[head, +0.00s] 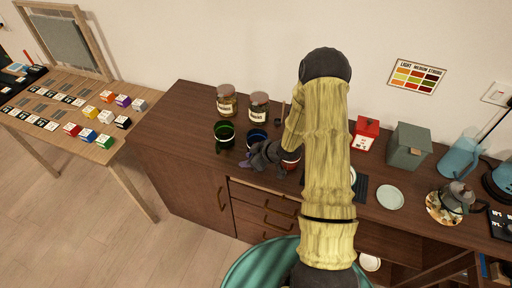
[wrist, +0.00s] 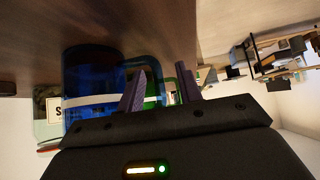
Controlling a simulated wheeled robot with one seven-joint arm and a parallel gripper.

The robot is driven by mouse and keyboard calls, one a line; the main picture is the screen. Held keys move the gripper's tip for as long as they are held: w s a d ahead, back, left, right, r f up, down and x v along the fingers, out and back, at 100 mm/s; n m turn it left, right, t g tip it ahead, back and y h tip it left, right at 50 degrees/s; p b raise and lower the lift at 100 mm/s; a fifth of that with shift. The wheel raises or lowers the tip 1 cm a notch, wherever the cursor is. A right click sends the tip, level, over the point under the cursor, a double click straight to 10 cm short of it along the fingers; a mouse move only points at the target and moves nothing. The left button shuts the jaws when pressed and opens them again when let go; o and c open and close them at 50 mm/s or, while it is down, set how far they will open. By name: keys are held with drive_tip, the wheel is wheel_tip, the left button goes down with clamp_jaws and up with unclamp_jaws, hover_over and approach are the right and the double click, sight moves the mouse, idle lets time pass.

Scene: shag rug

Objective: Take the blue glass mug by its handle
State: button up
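The blue glass mug (head: 257,135) stands on the dark wooden counter (head: 185,125), beside the green mug (head: 224,136). My gripper (head: 246,163) is just in front of the blue mug in the head view and partly covers it. In the wrist view, which is inverted, the blue mug (wrist: 88,85) is left of my gripper (wrist: 161,70). Its handle (wrist: 154,64) points right, toward the space between the two purple fingers. The fingers are apart. I cannot tell whether they touch the handle. The green mug (wrist: 152,92) shows behind the handle.
A red mug (head: 291,162) stands close to the right of my gripper, partly behind my arm. Two labelled jars (head: 227,100) (head: 259,105) stand behind the mugs. A red box (head: 366,132) and a grey canister (head: 408,146) are farther right. The counter's left end is clear.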

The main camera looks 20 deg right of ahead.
drive_tip(key=shift+w+a+f, duration=0.2)
drive_tip(key=shift+f, duration=0.1)
clamp_jaws()
